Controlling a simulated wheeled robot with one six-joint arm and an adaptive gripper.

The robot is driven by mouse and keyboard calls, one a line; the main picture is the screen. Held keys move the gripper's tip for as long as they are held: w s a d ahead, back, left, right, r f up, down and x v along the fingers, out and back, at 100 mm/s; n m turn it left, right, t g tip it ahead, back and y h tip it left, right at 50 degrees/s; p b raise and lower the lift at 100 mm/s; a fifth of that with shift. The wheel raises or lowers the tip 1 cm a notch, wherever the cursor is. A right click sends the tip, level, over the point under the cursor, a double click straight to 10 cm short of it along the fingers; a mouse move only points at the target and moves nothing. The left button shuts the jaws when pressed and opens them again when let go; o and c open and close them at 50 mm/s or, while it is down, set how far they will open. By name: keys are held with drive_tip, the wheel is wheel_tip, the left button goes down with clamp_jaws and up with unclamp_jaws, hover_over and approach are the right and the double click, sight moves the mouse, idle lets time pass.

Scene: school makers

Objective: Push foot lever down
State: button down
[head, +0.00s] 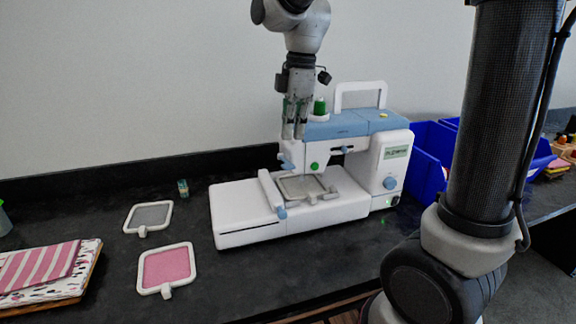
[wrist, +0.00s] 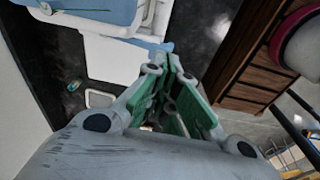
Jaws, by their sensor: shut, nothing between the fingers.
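A white and light-blue sewing machine (head: 340,128) stands on the dark counter, and part of it shows at the top left of the wrist view (wrist: 100,12). A light-blue piece (head: 287,162) juts from the left end of its head; it may be the foot lever, but I cannot be sure. My gripper (head: 293,134) hangs pointing down at that end, just above this piece. Whether they touch is unclear. In the wrist view my gripper (wrist: 172,62) has its green-padded fingers together with nothing held. A grey framed hoop (head: 300,187) lies under the machine's head.
A green thread spool (head: 320,106) and a white carry handle (head: 361,84) rise from the machine's top. Hoops with grey (head: 149,216) and pink (head: 167,268) fabric lie to the left, near folded cloth (head: 45,275). Blue bins (head: 428,160) stand to the right. The wall is close behind.

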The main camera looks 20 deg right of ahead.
sight(291, 165)
drive_tip(key=shift+a+f, duration=0.15)
drive_tip(key=shift+f, duration=1.4)
drive_tip(key=shift+a+f, duration=0.15)
drive_tip(key=shift+f, duration=1.4)
drive_tip(key=shift+f, duration=2.05)
drive_tip(key=d, duration=0.1)
drive_tip(key=d+r, duration=0.1)
drive_tip(key=d, duration=0.1)
drive_tip(key=shift+r, duration=0.1)
wheel_tip(291, 165, up, 12)
drive_tip(key=d, duration=0.1)
drive_tip(key=shift+s+d, duration=0.1)
